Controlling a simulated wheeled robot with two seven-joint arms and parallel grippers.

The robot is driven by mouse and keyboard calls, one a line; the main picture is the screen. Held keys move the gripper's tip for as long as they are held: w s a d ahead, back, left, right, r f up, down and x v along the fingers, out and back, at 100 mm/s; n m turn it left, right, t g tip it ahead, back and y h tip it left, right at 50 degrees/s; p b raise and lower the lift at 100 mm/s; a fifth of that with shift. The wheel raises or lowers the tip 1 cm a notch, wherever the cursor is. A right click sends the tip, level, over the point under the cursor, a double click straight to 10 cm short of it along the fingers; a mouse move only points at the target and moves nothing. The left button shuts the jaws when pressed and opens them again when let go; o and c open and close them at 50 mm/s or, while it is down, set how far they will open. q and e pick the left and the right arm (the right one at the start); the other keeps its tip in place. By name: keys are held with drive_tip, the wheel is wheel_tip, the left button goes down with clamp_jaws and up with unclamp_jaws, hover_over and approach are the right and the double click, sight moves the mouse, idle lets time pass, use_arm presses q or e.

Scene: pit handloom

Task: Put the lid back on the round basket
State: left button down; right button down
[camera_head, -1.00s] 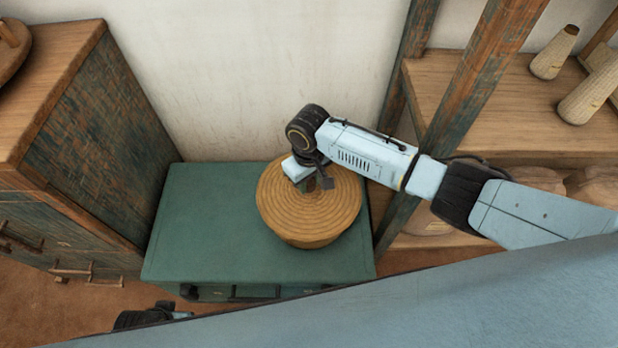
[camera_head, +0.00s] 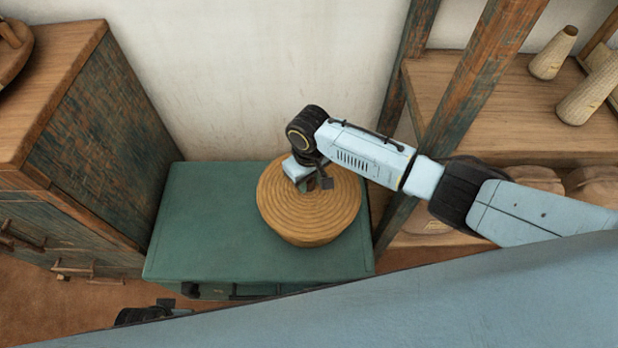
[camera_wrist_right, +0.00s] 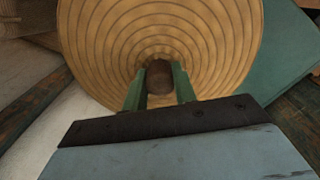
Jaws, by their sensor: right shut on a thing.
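The round basket (camera_head: 312,240) stands on the green cabinet, mostly hidden under its lid. The coiled, straw-coloured lid (camera_head: 335,212) lies over the basket's top and looks about level; I cannot tell whether it is fully seated. My right gripper (camera_head: 318,184) is above the middle of the lid. In the right wrist view its two green fingers (camera_wrist_right: 159,88) are shut on the lid's brown knob (camera_wrist_right: 160,78), with the lid's rings (camera_wrist_right: 210,40) spread around it. Part of my left arm shows at the bottom left of the head view, but its gripper fingers cannot be made out.
The green cabinet top (camera_head: 205,225) is clear to the left of the basket. A wooden chest (camera_head: 95,130) stands at the left. A wooden post (camera_head: 480,80) and a shelf (camera_head: 500,120) with pale cones (camera_head: 553,52) are at the right, close to my right arm.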

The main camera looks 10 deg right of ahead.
drive_tip(key=c, duration=0.6)
unclamp_jaws()
drive_tip(key=shift+o, duration=0.2)
drive_tip(key=shift+r+p, duration=3.55)
drive_tip(key=shift+p, duration=0.65)
clamp_jaws()
drive_tip(key=shift+f, duration=0.2)
